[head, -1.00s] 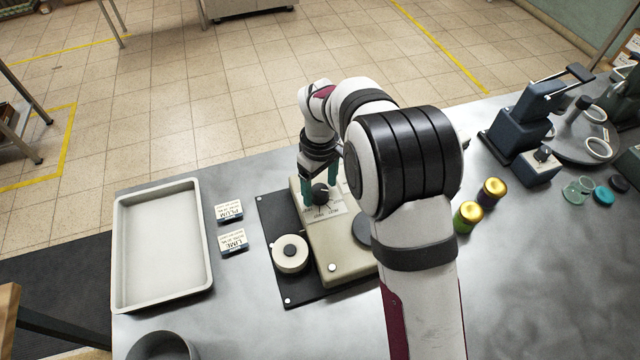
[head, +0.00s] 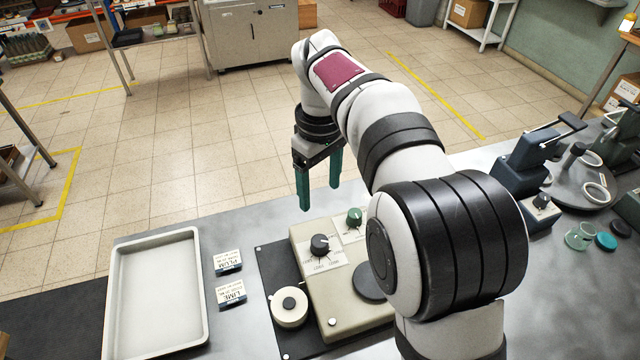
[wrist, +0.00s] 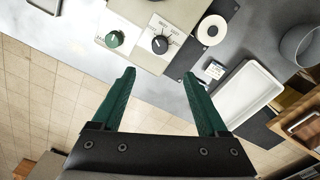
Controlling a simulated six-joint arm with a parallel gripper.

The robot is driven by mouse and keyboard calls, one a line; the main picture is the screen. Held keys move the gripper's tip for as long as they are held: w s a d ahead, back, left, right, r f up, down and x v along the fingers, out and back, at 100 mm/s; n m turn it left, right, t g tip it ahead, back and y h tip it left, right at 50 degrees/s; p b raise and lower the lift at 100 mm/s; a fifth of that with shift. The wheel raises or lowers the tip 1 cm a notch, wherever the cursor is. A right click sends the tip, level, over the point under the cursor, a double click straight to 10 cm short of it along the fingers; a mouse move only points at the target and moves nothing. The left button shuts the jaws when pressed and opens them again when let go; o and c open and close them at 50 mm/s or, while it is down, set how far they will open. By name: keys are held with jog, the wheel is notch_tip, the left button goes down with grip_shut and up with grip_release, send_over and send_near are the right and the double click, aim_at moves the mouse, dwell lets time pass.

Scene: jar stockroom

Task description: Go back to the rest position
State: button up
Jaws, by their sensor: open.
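My gripper (head: 319,198) is open and empty, raised in the air above the back of the beige machine (head: 337,292). Its two green fingers point down and are apart from everything. In the wrist view the open fingers (wrist: 158,75) show with nothing between them. The machine carries a black knob (head: 320,244) and a green knob (head: 354,217); both also show in the wrist view, the black one (wrist: 160,44) and the green one (wrist: 115,39). My arm hides the machine's right part.
A pale empty tray (head: 201,300) lies at the left. The PLUM card (head: 228,262) and LIME card (head: 230,293) lie beside it. A cream roll (head: 289,308) sits on the black mat (head: 267,258). A dark blue press (head: 527,160) stands at the right.

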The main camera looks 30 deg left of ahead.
dwell(0.4)
jog(key=s+d+r+m, duration=0.1)
jog(key=s+d+m, duration=0.3)
jog(key=d, duration=0.3)
jog(key=s+d+r+m+y, duration=0.1)
jog(key=s+d+m, duration=0.3)
jog(key=d, duration=0.3)
jog(key=s+d+r+m, duration=0.1)
jog(key=s+d+m, duration=0.25)
jog(key=d, duration=0.35)
jog(key=s+d+f+m, duration=0.2)
jog(key=s+m, duration=0.2)
jog(key=s, duration=0.1)
jog(key=s+d+f+m, duration=0.3)
jog(key=s+m, duration=0.1)
jog(key=s, duration=0.2)
jog(key=shift+s+d+f+y, duration=0.15)
jog(key=shift+s+f+y, duration=0.1)
jog(key=shift+f+y, duration=0.15)
